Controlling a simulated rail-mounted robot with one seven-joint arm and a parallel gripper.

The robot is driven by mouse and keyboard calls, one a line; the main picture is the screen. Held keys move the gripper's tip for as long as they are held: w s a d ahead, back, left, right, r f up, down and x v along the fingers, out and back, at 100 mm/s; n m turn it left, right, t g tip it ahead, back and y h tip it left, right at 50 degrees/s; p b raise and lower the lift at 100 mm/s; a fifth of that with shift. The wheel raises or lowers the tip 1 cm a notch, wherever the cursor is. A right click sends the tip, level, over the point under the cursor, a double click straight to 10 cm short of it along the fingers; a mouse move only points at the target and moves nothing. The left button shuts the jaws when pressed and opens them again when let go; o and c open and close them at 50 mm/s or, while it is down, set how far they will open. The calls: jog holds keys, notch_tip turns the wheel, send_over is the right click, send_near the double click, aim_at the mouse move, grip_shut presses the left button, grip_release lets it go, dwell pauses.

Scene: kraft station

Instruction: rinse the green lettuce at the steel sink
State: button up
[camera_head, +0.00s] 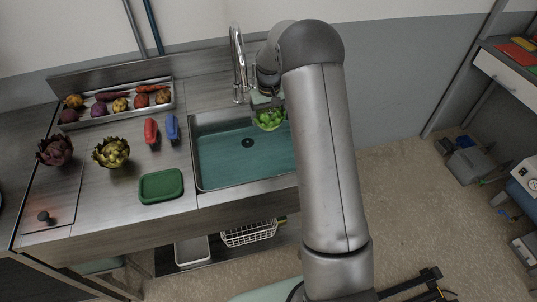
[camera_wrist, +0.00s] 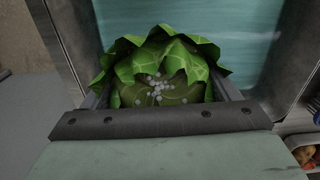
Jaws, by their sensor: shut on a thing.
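The green lettuce (camera_head: 269,120) hangs over the back right part of the steel sink (camera_head: 204,183). My gripper (camera_head: 268,104) is shut on the lettuce from above, partly hidden behind my arm in the head view. In the wrist view the lettuce (camera_wrist: 160,75) fills the space between the jaws, its pale stem base towards the camera and its leaves spread beyond. Teal water or a teal basin floor shows behind it. The steel faucet (camera_head: 238,62) stands at the sink's back edge, left of the gripper. I cannot tell whether water runs from it.
Left of the sink lie a green tray (camera_head: 161,186), a red object (camera_head: 151,131) and a blue object (camera_head: 172,127). An artichoke-like yellow-green vegetable (camera_head: 111,152) and a purple one (camera_head: 55,150) stand further left. A long steel tray (camera_head: 120,115) of vegetables lies behind. My arm hides the sink's right end.

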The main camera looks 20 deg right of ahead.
jog(key=shift+r, duration=0.15)
jog(key=shift+r+p, duration=0.95)
jog(key=shift+r, duration=1)
jog(key=shift+f, duration=0.1)
